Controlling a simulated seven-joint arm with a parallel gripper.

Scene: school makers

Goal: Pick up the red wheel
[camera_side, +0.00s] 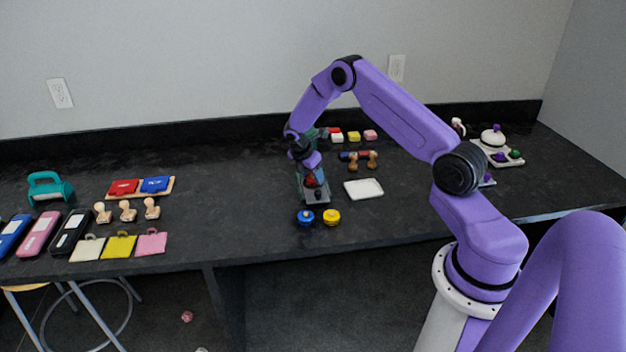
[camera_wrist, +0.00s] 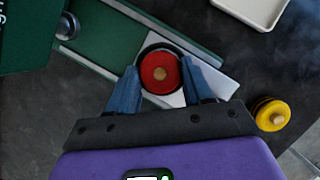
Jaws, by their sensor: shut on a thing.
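The red wheel (camera_wrist: 160,72) is a round red disc with a dark rim and a tan hub. In the wrist view it sits between the fingertips of my gripper (camera_wrist: 160,88), which is shut on it. A green device with a pale plate (camera_wrist: 215,82) lies under and around the wheel. In the side view the red wheel (camera_side: 310,181) shows small below my gripper (camera_side: 311,174), over the device's grey base (camera_side: 318,196). I cannot tell whether the wheel touches the plate.
A blue wheel (camera_side: 305,217) and a yellow wheel (camera_side: 331,217) lie in front of the device. A white tray (camera_side: 363,189) is to its right, with stamps (camera_side: 363,161) behind.

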